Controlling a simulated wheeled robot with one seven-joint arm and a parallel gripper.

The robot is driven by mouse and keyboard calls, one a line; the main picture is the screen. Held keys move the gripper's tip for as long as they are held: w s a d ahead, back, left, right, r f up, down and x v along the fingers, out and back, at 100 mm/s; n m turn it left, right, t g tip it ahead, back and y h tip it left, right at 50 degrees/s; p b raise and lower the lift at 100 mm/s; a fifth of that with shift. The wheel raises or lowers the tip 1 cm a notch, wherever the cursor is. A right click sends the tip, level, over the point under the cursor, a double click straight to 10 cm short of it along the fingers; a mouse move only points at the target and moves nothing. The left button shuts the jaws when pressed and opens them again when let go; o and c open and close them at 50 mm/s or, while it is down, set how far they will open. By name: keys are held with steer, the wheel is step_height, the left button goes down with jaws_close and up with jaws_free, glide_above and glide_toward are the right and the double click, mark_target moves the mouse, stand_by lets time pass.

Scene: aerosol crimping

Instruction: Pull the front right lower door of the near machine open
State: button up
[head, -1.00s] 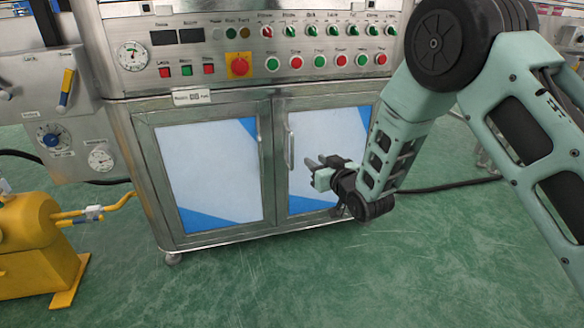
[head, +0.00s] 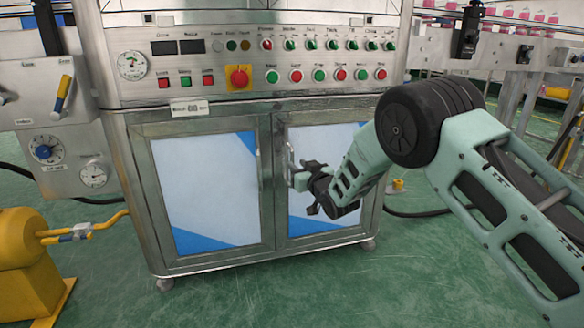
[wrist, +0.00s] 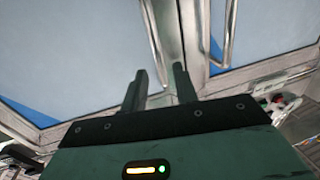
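The near machine's right lower door (head: 328,160) is shut, a steel frame around a white and blue panel. Its vertical bar handle (head: 291,160) is on the door's left side. My gripper (head: 298,178) is in front of this door, close to the lower part of the handle. Contact with the handle cannot be made out.
The left lower door (head: 205,190) is shut beside it. A control panel with a red emergency knob (head: 238,77) is above the doors. A yellow unit (head: 25,260) stands at the left. The green floor (head: 320,290) in front is clear.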

mark_target(293, 161)
steer(key=shift+b+x, duration=0.7)
steer(key=shift+x, duration=1.75)
jaws_close()
